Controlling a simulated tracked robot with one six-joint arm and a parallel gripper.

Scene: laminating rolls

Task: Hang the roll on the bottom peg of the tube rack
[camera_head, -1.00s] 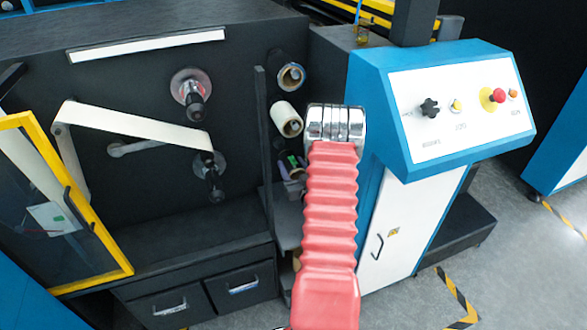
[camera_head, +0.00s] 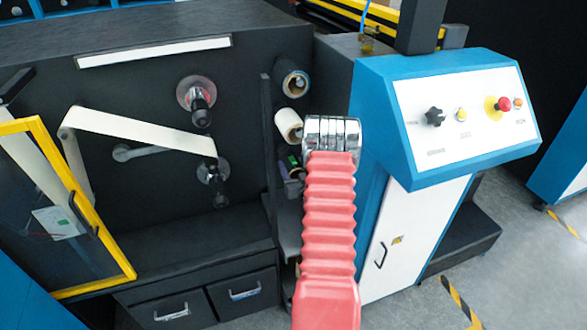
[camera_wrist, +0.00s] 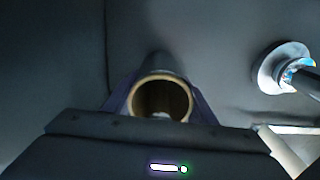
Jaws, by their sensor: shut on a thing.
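In the wrist view a roll with a tan, hollow core (camera_wrist: 136,101) faces me end-on. My gripper (camera_wrist: 160,103) is shut on it, with a dark purplish finger on each side. A dark round form stands right behind the roll; I cannot tell whether it is a peg. In the head view the tube rack (camera_head: 268,140) is a narrow dark upright beside the blue cabinet. A dark roll (camera_head: 291,83) hangs at its top and a white roll (camera_head: 289,124) below that. Small green and purple parts show lower down, partly behind my arm. The bottom peg is not clearly visible.
A flanged spindle (camera_wrist: 272,72) is at the right of the wrist view. Left of the rack, two spindles and a white web (camera_head: 140,129) sit on the dark machine face. The blue control cabinet (camera_head: 372,90) stands close on the right. Drawers (camera_head: 240,294) are below.

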